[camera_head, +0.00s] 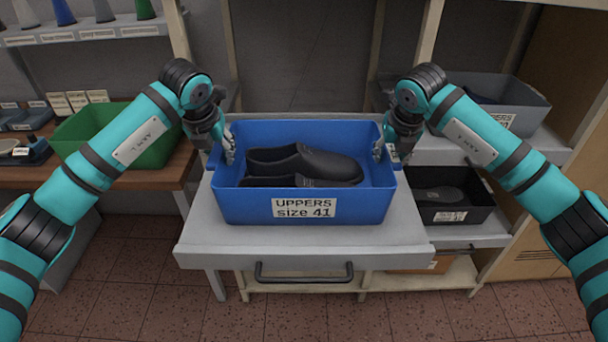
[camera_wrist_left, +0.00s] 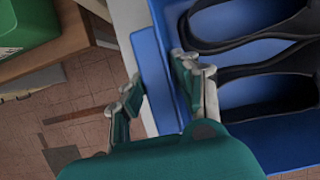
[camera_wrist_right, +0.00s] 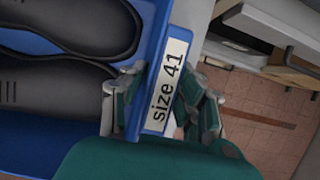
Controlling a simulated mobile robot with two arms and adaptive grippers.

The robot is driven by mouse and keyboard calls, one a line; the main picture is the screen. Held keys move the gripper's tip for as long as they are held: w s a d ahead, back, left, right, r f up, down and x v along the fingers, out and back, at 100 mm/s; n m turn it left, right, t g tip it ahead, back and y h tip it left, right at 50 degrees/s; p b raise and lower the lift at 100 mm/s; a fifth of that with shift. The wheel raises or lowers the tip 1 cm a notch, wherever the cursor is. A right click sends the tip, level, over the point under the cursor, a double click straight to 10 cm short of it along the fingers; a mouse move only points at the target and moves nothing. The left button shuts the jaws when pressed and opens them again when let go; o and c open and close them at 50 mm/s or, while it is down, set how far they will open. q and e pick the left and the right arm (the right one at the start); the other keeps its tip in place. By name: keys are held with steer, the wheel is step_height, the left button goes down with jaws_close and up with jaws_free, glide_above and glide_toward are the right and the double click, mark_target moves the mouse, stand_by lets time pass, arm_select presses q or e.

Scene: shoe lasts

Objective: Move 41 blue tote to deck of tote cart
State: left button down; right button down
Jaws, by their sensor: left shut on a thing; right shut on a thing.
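The blue tote (camera_head: 245,203), labelled "UPPERS size 41", sits upright on the grey deck of the cart (camera_head: 400,243) and holds black shoe uppers (camera_head: 303,161). My left gripper (camera_head: 228,150) is shut on the tote's left wall. In the left wrist view, the left gripper's fingers (camera_wrist_left: 155,95) straddle the blue wall (camera_wrist_left: 160,80). My right gripper (camera_head: 380,150) is shut on the tote's right wall. In the right wrist view, its fingers (camera_wrist_right: 155,100) straddle the wall beside a "size 41" label (camera_wrist_right: 166,85). The tote's underside is hidden.
A green tote (camera_head: 118,135) stands on a wooden bench to the left. A grey tote (camera_head: 500,100) and a black tote (camera_head: 455,205) stand on shelves to the right. The cart has a dark handle (camera_head: 304,279) at its front. Tiled floor is clear in front.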

arm_select(q)
steer(key=shift+w+r, duration=0.1)
steer(key=shift+r, duration=0.15)
arm_select(e)
steer(key=shift+w+r, duration=0.1)
steer(key=shift+r, duration=0.1)
